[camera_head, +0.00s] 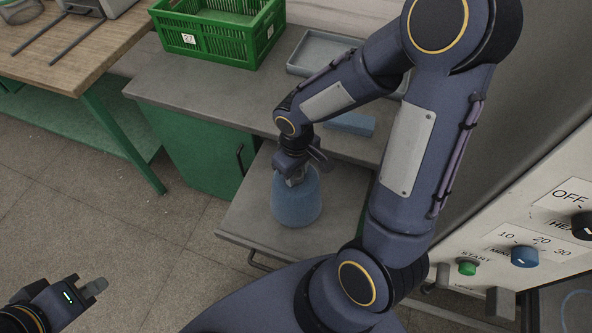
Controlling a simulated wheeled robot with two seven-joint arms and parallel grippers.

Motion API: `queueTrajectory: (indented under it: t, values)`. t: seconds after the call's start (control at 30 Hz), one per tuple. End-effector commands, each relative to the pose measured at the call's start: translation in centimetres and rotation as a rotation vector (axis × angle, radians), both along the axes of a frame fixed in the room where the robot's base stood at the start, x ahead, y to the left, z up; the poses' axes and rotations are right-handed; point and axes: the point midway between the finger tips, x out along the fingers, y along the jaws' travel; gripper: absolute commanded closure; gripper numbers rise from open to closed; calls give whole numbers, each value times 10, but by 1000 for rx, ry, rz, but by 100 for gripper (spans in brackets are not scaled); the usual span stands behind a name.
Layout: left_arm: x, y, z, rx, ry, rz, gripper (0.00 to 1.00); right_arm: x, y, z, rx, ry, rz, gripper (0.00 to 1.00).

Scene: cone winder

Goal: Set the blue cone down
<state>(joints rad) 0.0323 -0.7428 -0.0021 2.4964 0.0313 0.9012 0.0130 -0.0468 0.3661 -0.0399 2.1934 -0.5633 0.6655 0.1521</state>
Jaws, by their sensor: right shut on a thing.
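The blue cone (297,203) is upright at the pulled-out grey shelf (248,215) of the green cabinet, in the middle of the head view. My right gripper (296,179) is over its top and shut on it, with the arm coming down from above right. The cone's base appears at the shelf surface, but I cannot tell whether it touches. The gripper hides part of the cone's top. My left gripper (98,287) is at the lower left, over the floor and away from the cone. Its jaw opening is not clear.
A green crate (218,38) and a grey tray (318,50) stand on the grey counter (190,88) behind. A blue block (351,123) lies near my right forearm. A machine panel (500,245) with knobs is at right. A wooden table (60,55) is at upper left.

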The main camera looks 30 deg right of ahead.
Motion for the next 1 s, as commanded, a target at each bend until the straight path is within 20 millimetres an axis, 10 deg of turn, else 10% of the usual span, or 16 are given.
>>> queueTrajectory:
  t: [0.1, 0.13, 0.27, 0.67, 1.0]
  values:
    - [0, 0, -4, 0, 0, 0, 100, 1, 0, -4, 1, -3, 0, 100]
    - [0, 0, -3, 0, 0, 0, 100, 0, 0, -3, 0, 0, 0, 61]
    - [0, 0, -3, 0, 0, 0, 100, 0, 0, -2, 0, 0, 0, 44]
    - [0, 0, 2, 0, 0, 0, 100, 0, 0, 2, 0, 0, 0, 43]
    - [0, 0, 49, 0, 0, 0, 100, 1, 0, 58, 1, -2, -1, 43]
